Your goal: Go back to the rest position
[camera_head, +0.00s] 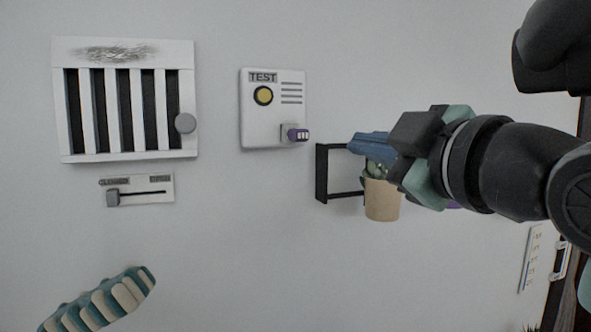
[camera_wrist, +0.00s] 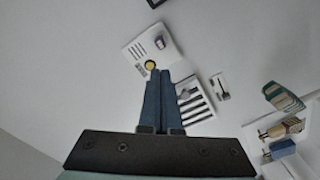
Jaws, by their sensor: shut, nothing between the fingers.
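My gripper (camera_head: 356,143) shows at the right of the middle in the head view, with its blue fingers pointing left. In the wrist view my gripper (camera_wrist: 160,76) has its two blue fingers together, with nothing seen between them. The fingertips overlap the lower edge of the white TEST box (camera_wrist: 150,48) in that view. In the head view the TEST box (camera_head: 272,120), with a yellow button and a purple-ended knob, is on the wall left of my gripper and clear of it.
A black bracket (camera_head: 321,173) and a tan plant pot (camera_head: 382,203) appear just below my gripper, partly hidden. A white barred panel (camera_head: 125,151) with a knob hangs at left, above a slider (camera_head: 140,191). A teal-and-cream striped object (camera_head: 105,303) is at lower left. The lower middle is clear.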

